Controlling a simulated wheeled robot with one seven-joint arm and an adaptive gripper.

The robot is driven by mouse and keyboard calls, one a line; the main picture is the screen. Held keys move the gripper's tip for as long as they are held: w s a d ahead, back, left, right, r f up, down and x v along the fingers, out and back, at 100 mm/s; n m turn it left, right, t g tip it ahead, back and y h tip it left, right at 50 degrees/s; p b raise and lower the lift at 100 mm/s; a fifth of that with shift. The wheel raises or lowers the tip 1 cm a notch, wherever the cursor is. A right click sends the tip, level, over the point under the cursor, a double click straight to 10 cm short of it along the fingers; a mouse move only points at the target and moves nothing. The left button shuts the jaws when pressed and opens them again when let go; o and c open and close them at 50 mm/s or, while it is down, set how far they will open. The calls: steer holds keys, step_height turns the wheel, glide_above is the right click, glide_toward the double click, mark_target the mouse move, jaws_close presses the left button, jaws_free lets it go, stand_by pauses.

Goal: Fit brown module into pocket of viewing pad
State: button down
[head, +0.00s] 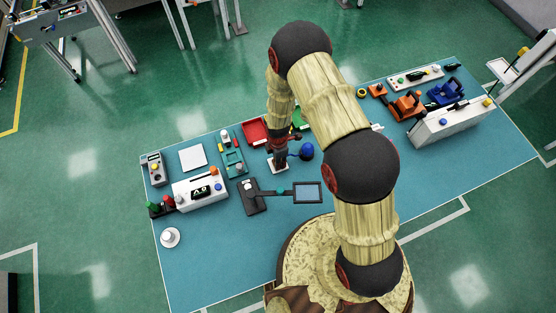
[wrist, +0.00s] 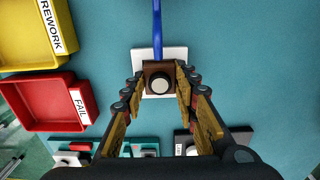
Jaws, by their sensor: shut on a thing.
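The brown module (wrist: 149,72), a square block with a round pale disc on top, sits between my fingertips in the wrist view. My gripper (wrist: 159,80) is shut on its sides. A white square plate (wrist: 176,54), which I take to be the viewing pad, lies under the module; the module covers its middle and lower part. The pocket is hidden, and I cannot tell whether the module touches the pad or is above it. In the head view my gripper (head: 278,160) points down over the white pad (head: 273,169); the module is too small to make out there.
A blue arm (wrist: 157,28) reaches over the pad's far edge; its blue ball (head: 306,151) stands right of my gripper. A red FAIL bin (wrist: 50,98) and yellow REWORK bin (wrist: 25,35) are left. A dark fixture with a screen (head: 307,192) lies in front. Bare mat lies right in the wrist view.

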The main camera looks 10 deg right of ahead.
steer(key=shift+f, duration=0.15)
steer(key=shift+f, duration=0.15)
steer(key=shift+s+d+f+b, duration=0.1)
steer(key=shift+s+f+b, duration=0.3)
steer(key=shift+b, duration=0.25)
steer(key=c, duration=1.8)
jaws_free()
steer(key=o, duration=0.4)
steer(key=shift+w+f, duration=0.1)
steer(key=shift+f, duration=0.1)
steer(key=shift+w+r, duration=0.15)
steer(key=shift+r, duration=0.05)
